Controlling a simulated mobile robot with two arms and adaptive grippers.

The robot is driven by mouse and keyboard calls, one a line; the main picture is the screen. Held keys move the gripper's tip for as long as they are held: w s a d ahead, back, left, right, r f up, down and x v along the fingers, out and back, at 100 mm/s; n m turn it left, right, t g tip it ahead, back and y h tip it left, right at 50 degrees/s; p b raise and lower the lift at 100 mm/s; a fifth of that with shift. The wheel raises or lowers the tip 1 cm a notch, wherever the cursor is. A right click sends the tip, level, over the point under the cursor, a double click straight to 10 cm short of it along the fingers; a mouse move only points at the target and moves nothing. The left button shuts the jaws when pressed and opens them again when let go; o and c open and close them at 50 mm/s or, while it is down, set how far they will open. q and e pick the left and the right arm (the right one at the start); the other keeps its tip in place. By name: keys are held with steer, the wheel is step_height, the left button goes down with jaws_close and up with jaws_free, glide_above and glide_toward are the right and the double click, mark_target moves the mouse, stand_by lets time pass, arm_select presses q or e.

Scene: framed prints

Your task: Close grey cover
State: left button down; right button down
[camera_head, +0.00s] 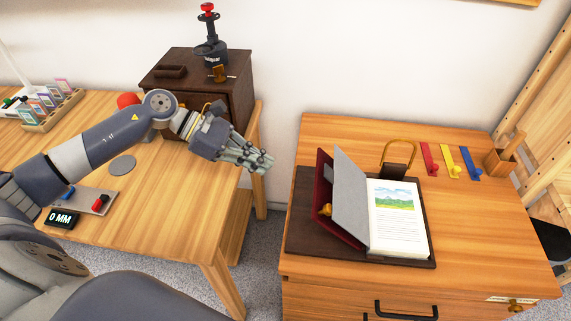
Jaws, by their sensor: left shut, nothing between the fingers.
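A book lies open on a dark brown mat (302,235) on the right wooden cabinet. Its grey cover (350,200) stands raised and tilted at the left of the white page block. A dark red panel (324,172) stands behind the grey cover, on its left. The right-hand page (400,232) shows a landscape picture above printed text. My left gripper (262,162) is shut and empty. It is in the air over the right end of the left table, left of the book and apart from it. My right gripper is not in view.
A brass-coloured piece (326,210) shows beside the red panel. A looped brass handle piece (398,157) stands behind the book. Red (428,158), yellow (452,162) and blue (470,162) strips lie at the back right. A gap separates the left table (170,230) from the cabinet.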

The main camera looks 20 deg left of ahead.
mark_target(316, 183)
arm_select(q)
steer(key=w+d+f+p, duration=0.1)
steer(key=d, duration=0.2)
steer(key=d+f+p, duration=0.1)
steer(key=d, duration=0.2)
steer(key=w+d+f+p, duration=0.1)
steer(key=d, duration=0.2)
steer(key=shift+w+p, duration=0.3)
steer(key=shift+w, duration=0.05)
steer(key=shift+w+d+r+p, duration=0.15)
steer(key=shift+d+r+p, duration=0.2)
steer(key=shift+d, duration=0.35)
steer(key=shift+r, duration=0.15)
